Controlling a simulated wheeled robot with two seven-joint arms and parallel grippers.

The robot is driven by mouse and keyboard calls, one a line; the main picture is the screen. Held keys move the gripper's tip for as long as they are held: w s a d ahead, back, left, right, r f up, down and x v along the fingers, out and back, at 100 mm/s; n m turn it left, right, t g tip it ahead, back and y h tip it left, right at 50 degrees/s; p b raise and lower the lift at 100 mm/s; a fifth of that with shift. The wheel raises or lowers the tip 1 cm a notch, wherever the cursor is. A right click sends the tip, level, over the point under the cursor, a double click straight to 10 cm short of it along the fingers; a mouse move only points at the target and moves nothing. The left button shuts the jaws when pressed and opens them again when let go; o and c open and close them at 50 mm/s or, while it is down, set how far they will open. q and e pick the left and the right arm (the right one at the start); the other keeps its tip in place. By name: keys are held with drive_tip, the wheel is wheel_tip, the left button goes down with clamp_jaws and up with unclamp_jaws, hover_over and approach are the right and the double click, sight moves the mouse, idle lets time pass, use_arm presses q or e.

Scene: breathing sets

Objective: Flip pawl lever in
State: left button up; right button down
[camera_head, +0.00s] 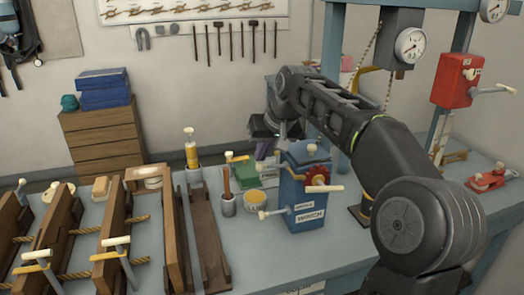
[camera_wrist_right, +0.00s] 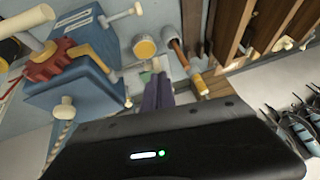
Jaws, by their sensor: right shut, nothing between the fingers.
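The blue winch box (camera_head: 305,205) stands on the bench in the head view, with a red toothed wheel (camera_head: 317,177) and a cream crank handle. In the right wrist view the winch box (camera_wrist_right: 85,95) is at upper left. A bent brass-coloured piece (camera_wrist_right: 92,56) lies beside its red wheel (camera_wrist_right: 50,65); I cannot tell for sure that it is the pawl lever. A cream knob (camera_head: 312,149) tops the box. My right gripper (camera_head: 285,132) is shut and empty, behind the winch and apart from it; its fingertips are hard to make out. My left gripper is out of view.
A yellow-topped cup (camera_head: 255,202) and a pot with a brown handle (camera_head: 227,204) stand left of the winch. Wooden frames with ropes fill the bench's left side. A red box with a lever (camera_head: 457,80) hangs on the blue frame at right.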

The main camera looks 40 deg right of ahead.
drive_tip(key=shift+w+a+f+b, duration=0.15)
drive_tip(key=shift+a+f+b, duration=0.3)
drive_tip(key=shift+f, duration=0.3)
drive_tip(key=shift+r, duration=0.1)
drive_tip(key=shift+r+p, duration=0.8)
drive_tip(key=shift+p, duration=0.05)
